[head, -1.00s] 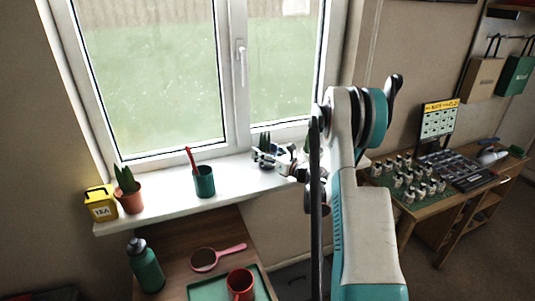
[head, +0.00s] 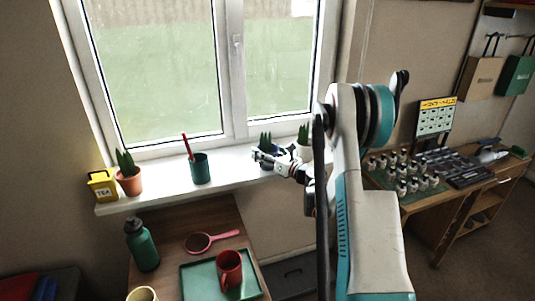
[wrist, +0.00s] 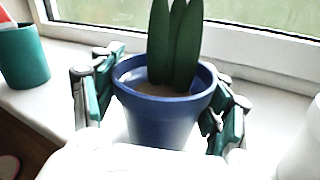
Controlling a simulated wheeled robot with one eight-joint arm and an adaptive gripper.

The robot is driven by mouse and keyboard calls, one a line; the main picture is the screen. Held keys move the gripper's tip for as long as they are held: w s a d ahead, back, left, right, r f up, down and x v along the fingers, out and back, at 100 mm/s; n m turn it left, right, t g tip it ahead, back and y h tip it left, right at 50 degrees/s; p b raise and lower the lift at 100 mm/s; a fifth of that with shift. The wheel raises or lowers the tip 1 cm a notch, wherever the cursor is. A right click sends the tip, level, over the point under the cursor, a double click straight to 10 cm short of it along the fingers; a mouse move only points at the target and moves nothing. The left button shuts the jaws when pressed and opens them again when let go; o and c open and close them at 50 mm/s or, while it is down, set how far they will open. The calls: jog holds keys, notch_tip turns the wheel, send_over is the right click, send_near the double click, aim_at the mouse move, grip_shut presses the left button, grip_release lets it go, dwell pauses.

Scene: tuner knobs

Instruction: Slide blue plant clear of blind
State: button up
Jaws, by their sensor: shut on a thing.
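The blue plant, a blue pot with upright green leaves, stands on the white windowsill (head: 228,172). It fills the middle of the wrist view (wrist: 160,112) and is small and partly covered by my gripper in the head view (head: 265,138). My gripper (wrist: 160,115) has one finger on each side of the pot, just below its rim, and is shut on it. The pot looks upright. Its base is hidden in the wrist view, so I cannot tell whether it touches the sill. I cannot make out a blind in either view.
A white pot plant (head: 304,140) stands close to the right of the blue plant. To the left are a teal cup (head: 200,170) with a red stick, a terracotta plant (head: 129,182) and a yellow tea tin (head: 102,185). The window (head: 160,80) is behind.

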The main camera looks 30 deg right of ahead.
jog(key=o, duration=1.5)
jog(key=shift+f, duration=0.1)
jog(key=shift+c, duration=0.2)
jog(key=s+d, duration=0.2)
jog(key=s, duration=0.9)
jog(key=shift+s, duration=0.4)
